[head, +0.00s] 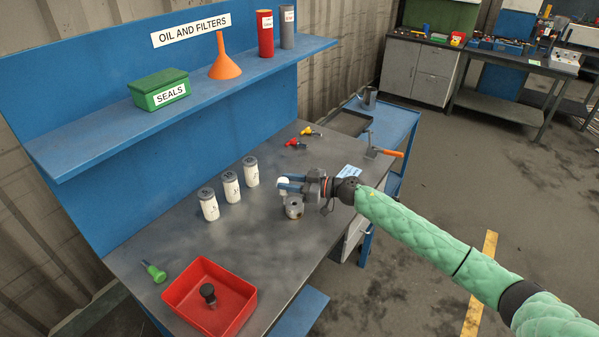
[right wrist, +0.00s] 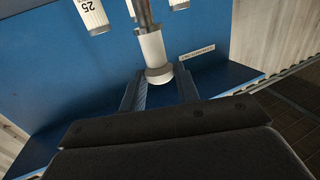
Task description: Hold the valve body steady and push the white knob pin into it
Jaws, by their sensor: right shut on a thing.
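The valve body (head: 294,208) is a grey metal block with a round hole, standing on the workbench. My right gripper (head: 286,184) is just above and behind it, its arm coming in from the right. It is shut on the white knob pin (head: 283,183). In the right wrist view the white knob (right wrist: 153,48) sits between the fingers, with a grey metal shaft (right wrist: 145,12) beyond it. The pin appears apart from the valve body; its exact alignment with the hole is unclear. My left gripper is not in view, and nothing is seen holding the valve body.
Three white jars (head: 231,187) stand left of the valve body. A red tray (head: 181,296) holding a black knob (head: 208,293) and a green screwdriver (head: 154,271) are at the near left. Red and yellow parts (head: 296,143) lie at the back. A blue shelf (head: 95,150) overhangs behind.

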